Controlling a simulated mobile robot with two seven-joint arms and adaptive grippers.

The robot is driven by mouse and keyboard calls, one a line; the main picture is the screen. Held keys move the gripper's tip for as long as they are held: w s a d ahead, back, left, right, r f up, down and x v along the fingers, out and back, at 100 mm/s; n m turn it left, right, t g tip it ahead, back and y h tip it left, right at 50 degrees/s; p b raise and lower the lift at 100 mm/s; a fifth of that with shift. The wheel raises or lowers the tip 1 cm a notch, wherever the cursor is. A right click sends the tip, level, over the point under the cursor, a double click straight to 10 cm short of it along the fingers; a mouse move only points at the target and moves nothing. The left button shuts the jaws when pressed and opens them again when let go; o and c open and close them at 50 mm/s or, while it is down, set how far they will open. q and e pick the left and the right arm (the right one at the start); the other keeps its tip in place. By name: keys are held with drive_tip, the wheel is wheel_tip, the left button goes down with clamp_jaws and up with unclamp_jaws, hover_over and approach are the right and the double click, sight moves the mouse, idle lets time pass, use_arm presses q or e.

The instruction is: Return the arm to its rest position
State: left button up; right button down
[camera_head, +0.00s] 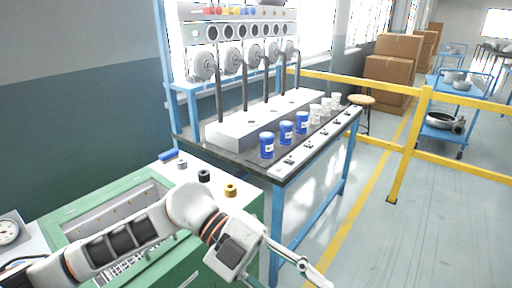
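My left arm (125,236) comes in from the left, over the green cabinet. Its gripper (288,272) hangs in front of the cabinet's right side, near the bottom edge of the view. One finger reaches out to the lower right and the other, lower down, is partly cut off by the frame edge. The fingers look spread apart, with nothing seen between them. My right gripper is not in view.
The green cabinet (190,262) has small knobs on top, one yellow (230,190). Behind it, a blue-framed bench (283,172) carries blue cans (267,145) and clear cups. A yellow railing (468,168) stands right; floor there is open.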

use_arm(q)
drive_tip(key=w+r+n+t+h, duration=0.6)
drive_tip(key=w+n+t+h, duration=0.15)
drive_tip(key=h, duration=0.35)
drive_tip(key=w+a+f+n+t+y, duration=0.9)
drive_tip(key=f+n+t, duration=0.3)
drive_tip(key=n+t, duration=0.45)
drive_tip(key=s+a+f+n+y, duration=0.1)
drive_tip(key=a+f+n+y, duration=0.1)
drive_tip(key=a+f+y, duration=0.45)
drive_tip(key=s+a+f+n+y, duration=0.1)
drive_tip(key=a+f+n, duration=0.15)
drive_tip(key=f, duration=0.65)
drive_tip(key=s+a+f+n+g+y, duration=0.1)
drive_tip(key=s+a+f+g+y, duration=0.1)
drive_tip(key=s+a+f, duration=0.3)
drive_tip(key=s+a+f+n+g+y, duration=0.1)
drive_tip(key=s+a+f+g+y, duration=0.1)
drive_tip(key=s+a+f, duration=0.3)
drive_tip(key=s+f+g, duration=0.1)
drive_tip(key=s+f, duration=0.2)
drive_tip(key=f, duration=0.4)
drive_tip(key=shift+s+g, duration=0.4)
drive_tip(key=shift+r, duration=0.1)
